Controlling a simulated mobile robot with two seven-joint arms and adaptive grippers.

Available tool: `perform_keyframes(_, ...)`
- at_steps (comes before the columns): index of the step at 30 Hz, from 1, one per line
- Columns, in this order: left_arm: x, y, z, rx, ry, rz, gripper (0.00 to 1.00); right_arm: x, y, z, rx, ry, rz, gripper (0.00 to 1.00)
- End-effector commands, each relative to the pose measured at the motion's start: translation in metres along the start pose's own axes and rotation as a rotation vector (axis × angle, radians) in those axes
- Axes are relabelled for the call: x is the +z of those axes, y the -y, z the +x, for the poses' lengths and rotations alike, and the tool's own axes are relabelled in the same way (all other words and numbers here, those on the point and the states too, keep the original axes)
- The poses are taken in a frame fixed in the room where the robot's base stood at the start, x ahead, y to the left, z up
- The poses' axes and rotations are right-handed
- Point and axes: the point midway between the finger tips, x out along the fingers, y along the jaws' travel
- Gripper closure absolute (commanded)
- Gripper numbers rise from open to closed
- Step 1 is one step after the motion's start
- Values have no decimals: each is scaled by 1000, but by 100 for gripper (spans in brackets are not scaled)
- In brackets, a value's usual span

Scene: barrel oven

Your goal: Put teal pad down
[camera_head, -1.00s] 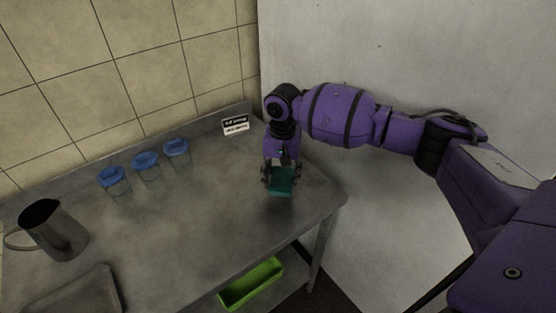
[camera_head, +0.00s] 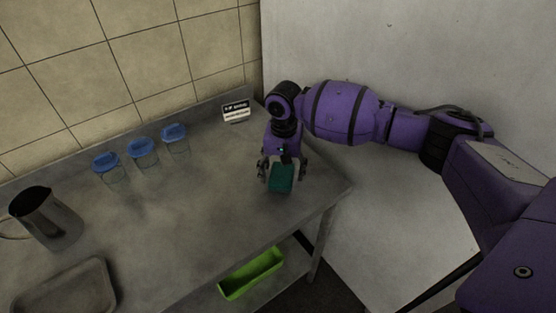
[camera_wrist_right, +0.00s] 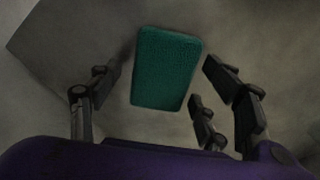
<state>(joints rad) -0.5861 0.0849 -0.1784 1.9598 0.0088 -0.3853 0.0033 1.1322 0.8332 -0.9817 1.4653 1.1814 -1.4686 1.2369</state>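The teal pad (camera_head: 281,179) rests on the metal table near its right front corner. It also shows in the right wrist view as a teal block (camera_wrist_right: 165,69) lying on the grey surface. My right gripper (camera_head: 283,168) is just over the pad, and in the wrist view its fingers (camera_wrist_right: 160,80) stand apart on both sides of it. Gaps show between the fingers and the pad, so the gripper is open. My left gripper is not in view.
Several things stand on the metal table (camera_head: 205,225): three blue-lidded jars (camera_head: 143,154), a metal jug (camera_head: 47,217), a tray (camera_head: 66,290) and a small sign (camera_head: 236,111). A green bin (camera_head: 251,273) sits on the lower shelf. The table's middle is clear.

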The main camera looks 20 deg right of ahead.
Motion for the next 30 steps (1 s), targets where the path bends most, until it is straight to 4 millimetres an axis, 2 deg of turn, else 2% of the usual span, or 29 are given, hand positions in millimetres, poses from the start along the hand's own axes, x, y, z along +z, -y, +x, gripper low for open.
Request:
perform_keyframes(10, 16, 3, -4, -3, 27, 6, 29, -1, 0, -5, 1, -2, -1, 29)
perform_keyframes(14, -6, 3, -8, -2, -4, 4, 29, -2, 1, -31, -4, -9, 1, 29)
perform_keyframes(20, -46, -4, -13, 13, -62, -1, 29, -3, 2, -82, -10, -18, 1, 29)
perform_keyframes(24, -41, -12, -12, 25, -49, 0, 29, -2, 1, -101, -4, -8, 0, 29)
perform_keyframes(30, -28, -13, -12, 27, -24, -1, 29, 0, 0, -118, 0, 2, -1, 29)
